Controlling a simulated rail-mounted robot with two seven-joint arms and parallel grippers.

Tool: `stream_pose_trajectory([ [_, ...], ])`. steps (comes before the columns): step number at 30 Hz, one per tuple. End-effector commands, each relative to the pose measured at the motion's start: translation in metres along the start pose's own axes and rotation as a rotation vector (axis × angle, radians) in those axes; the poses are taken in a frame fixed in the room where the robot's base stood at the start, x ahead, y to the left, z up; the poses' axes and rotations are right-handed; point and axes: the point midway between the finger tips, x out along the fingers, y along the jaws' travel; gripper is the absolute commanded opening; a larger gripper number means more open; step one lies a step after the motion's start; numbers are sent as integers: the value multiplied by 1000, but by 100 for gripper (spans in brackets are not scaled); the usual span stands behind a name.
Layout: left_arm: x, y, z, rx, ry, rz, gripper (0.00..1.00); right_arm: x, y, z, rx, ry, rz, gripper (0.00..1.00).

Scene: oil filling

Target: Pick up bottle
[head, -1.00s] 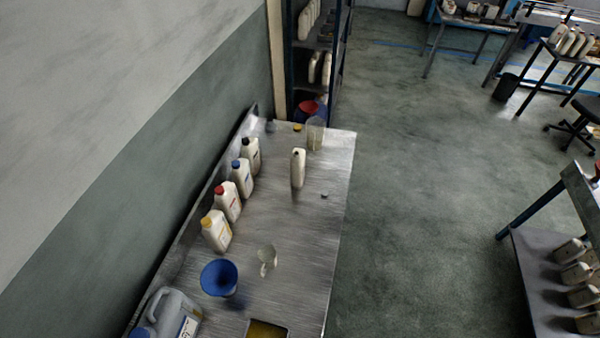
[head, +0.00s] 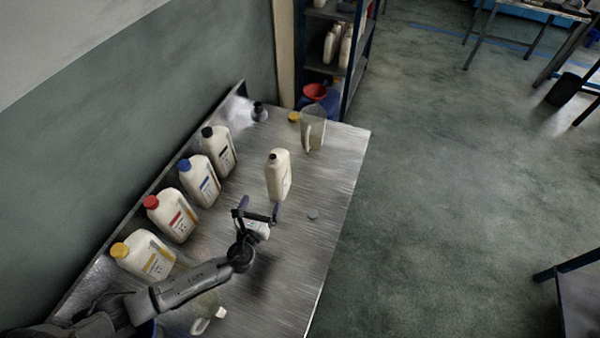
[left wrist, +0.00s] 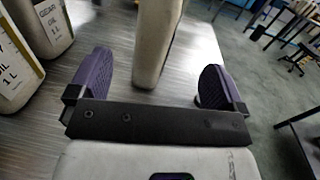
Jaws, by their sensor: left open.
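A white bottle (head: 279,178) stands upright and alone on the metal table, apart from the row by the wall. My left gripper (head: 259,207) is open and empty, just on the near side of this bottle. In the left wrist view the bottle (left wrist: 157,45) shows ahead between the two purple fingers (left wrist: 155,83), its top cut off by the frame. The fingers appear short of it. My right gripper is not in view.
Along the wall stand white bottles with yellow (head: 143,258), red (head: 170,217), blue (head: 199,180) and black (head: 218,150) caps. A clear jug (head: 313,130) stands at the table's far end. A handled cup (head: 207,318) is partly behind my arm.

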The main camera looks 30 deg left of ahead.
Motion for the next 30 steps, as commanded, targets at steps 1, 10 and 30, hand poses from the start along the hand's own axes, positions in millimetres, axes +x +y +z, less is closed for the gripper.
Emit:
stream_pose_trajectory([
  [1, 4, 0, -3, 27, -6, -7, 96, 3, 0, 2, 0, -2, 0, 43],
  [10, 53, 0, -2, 50, -13, -14, 96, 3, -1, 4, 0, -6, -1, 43],
  [30, 117, 4, 0, 47, -12, -13, 96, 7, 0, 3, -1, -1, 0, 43],
])
